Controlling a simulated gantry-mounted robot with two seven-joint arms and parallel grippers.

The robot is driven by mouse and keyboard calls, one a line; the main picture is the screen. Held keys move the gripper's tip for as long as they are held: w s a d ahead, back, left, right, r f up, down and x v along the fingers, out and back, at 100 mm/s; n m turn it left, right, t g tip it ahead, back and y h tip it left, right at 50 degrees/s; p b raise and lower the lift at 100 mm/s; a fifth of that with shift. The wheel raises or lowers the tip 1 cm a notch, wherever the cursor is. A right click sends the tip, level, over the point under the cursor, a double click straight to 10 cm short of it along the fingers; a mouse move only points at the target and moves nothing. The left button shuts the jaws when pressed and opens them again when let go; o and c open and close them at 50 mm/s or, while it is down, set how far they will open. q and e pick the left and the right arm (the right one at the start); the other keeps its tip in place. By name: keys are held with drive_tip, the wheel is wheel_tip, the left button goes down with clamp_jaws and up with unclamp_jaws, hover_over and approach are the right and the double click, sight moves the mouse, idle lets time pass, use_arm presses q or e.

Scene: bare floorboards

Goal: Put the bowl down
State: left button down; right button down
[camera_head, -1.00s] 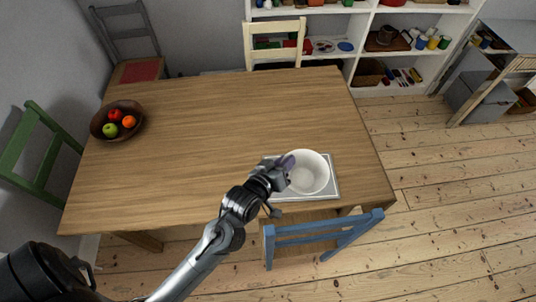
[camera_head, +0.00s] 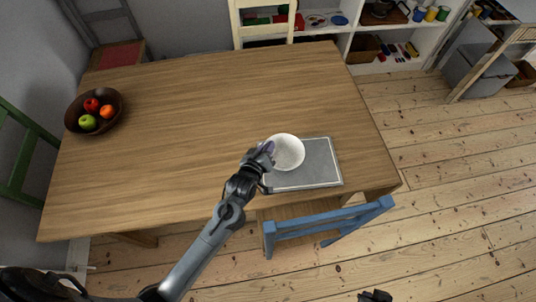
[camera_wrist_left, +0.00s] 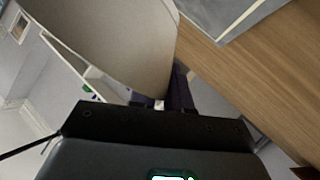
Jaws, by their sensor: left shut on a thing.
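The white bowl (camera_head: 289,151) is held at its left edge by my left gripper (camera_head: 268,150), which is shut on it. In the head view the bowl overlaps the upper left part of a grey rectangular tray (camera_head: 320,164) near the table's front right. I cannot tell whether its base touches anything. In the left wrist view the bowl (camera_wrist_left: 110,35) fills the upper left, and the tray (camera_wrist_left: 222,14) shows at the top, apart from it in the picture. A small dark piece at the bottom edge of the head view may be my right gripper (camera_head: 375,296); its jaws are unclear.
The wooden table (camera_head: 200,110) is mostly clear. A brown bowl of fruit (camera_head: 118,110) stands at its far left. A blue chair (camera_head: 325,226) is at the front edge, and a cream chair (camera_head: 262,35) at the back. White shelves stand behind.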

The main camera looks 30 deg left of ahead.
use_arm(q)
drive_tip(key=shift+f+b, duration=0.45)
drive_tip(key=shift+f, duration=1.45)
drive_tip(key=shift+w, duration=0.1)
drive_tip(key=c, duration=1.1)
unclamp_jaws()
drive_tip(key=shift+f, duration=0.1)
drive_tip(key=shift+s+r, duration=0.2)
drive_tip(key=shift+s, duration=0.2)
drive_tip(key=s+r+m+g, duration=0.2)
drive_tip(key=s+m+g, duration=0.1)
drive_tip(key=s, duration=0.6)
drive_tip(key=s+r+m+g+p, duration=0.1)
drive_tip(key=s+r+m+g, duration=0.1)
drive_tip(key=s, duration=0.7)
drive_tip(key=s+a+r+m+g+h+p, duration=0.1)
drive_tip(key=s+m+g, duration=0.3)
drive_tip(key=s, duration=0.5)
drive_tip(key=shift+r+m+g, duration=0.3)
drive_tip(key=shift+r+g, duration=0.2)
drive_tip(key=shift+g, duration=0.1)
